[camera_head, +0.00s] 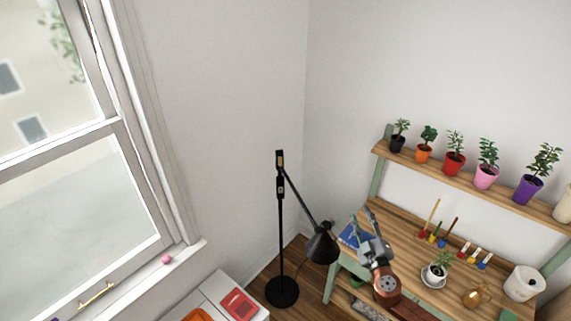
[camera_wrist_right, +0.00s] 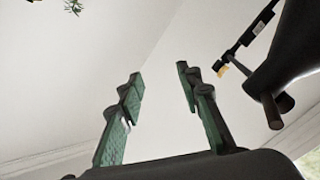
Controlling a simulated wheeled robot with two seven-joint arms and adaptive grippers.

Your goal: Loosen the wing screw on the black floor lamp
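The black floor lamp (camera_head: 281,228) stands in the corner on a round base. Its slanted arm runs from the pole top down right to a black cone shade (camera_head: 322,245). A small tan part (camera_head: 280,160) shows at the pole top; I cannot tell whether it is the wing screw. My right gripper (camera_head: 364,218) is right of the shade, apart from it, fingers pointing up. In the right wrist view, its green-padded fingers (camera_wrist_right: 158,75) are open and empty. The shade (camera_wrist_right: 297,48) and a dark bar with tan parts (camera_wrist_right: 248,38) show at upper right. My left gripper is not in view.
A shelf (camera_head: 505,193) of potted plants is behind. A window (camera_head: 75,200) is at left. White wall lies behind the lamp.

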